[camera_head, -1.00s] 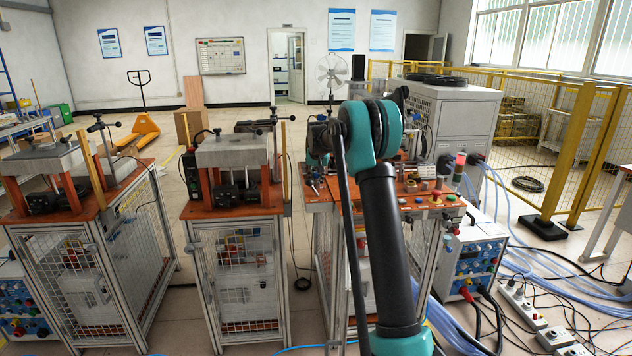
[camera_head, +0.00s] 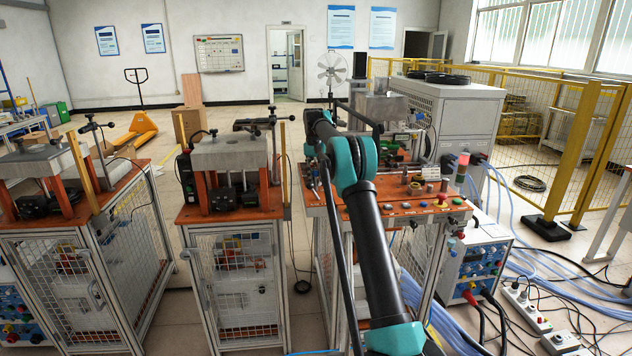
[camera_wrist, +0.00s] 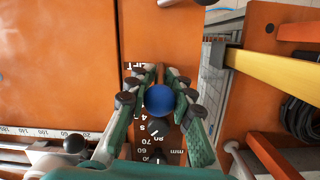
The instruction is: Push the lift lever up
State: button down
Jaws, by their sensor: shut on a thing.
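My gripper is shut on this knob, which appears to be the end of the lift lever. White lettering ending in "IFT" and a scale marked in mm lie on the dark plate (camera_wrist: 145,150) behind the knob. The lever's shaft is hidden below the knob and fingers. In the head view, my arm reaches to the orange-topped bench (camera_head: 395,203), and I cannot make out the gripper or the lever there.
In the wrist view, a yellow bar (camera_wrist: 265,75) and a black coil (camera_wrist: 305,115) lie at the right. A black ball (camera_wrist: 74,144) is at lower left. In the head view, a second orange-topped station (camera_head: 232,212) stands left of my arm. Cables (camera_head: 520,250) cover the floor at right.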

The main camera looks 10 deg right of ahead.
jog(key=shift+w+g, duration=0.3)
jog(key=shift+g, duration=0.4)
dwell(0.3)
jog(key=c, duration=1.3)
grip_release()
jog(key=shift+s, duration=0.1)
